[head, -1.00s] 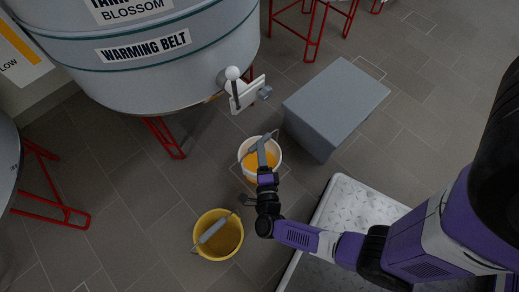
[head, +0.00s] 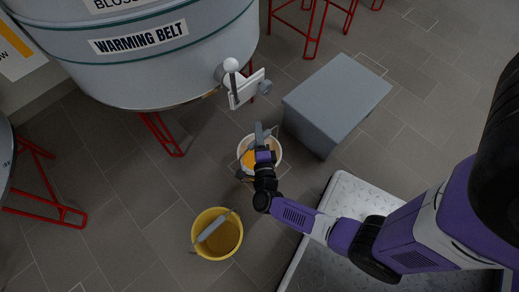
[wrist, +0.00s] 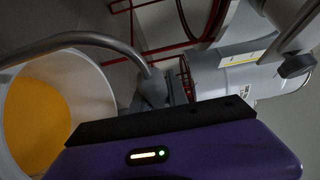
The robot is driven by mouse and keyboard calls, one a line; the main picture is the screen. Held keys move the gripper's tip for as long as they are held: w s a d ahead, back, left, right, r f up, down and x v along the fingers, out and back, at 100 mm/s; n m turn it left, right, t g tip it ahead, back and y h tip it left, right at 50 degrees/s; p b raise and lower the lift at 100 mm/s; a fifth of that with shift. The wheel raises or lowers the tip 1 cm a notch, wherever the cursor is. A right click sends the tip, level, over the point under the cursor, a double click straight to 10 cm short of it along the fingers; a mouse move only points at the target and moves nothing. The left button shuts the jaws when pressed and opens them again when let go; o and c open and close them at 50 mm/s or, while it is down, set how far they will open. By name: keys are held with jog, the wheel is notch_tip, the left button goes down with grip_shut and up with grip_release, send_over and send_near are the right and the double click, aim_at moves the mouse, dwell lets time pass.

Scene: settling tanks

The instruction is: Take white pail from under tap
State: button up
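The white pail (head: 278,158), with orange-yellow liquid inside, stands on the floor below and just right of the tank's tap (head: 247,90). My gripper (head: 262,133) is over the pail at its grey handle. In the wrist view the pail (wrist: 98,100) fills the left side. Its metal handle (wrist: 85,38) arches over to a grey part in front of my purple gripper body. The gripper body hides the fingertips there, so I cannot tell whether they are closed around the handle. My gripper also covers part of the pail in the head view.
A grey box (head: 335,100) stands close to the right of the pail. A yellow pail (head: 217,250) with a grey-gripped handle stands nearer, lower left. The tank (head: 150,70) on red legs overhangs at upper left. Grey tiled floor is open at lower left.

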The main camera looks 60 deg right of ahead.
grip_shut()
dwell(1.0)
jog(key=shift+r, duration=0.1)
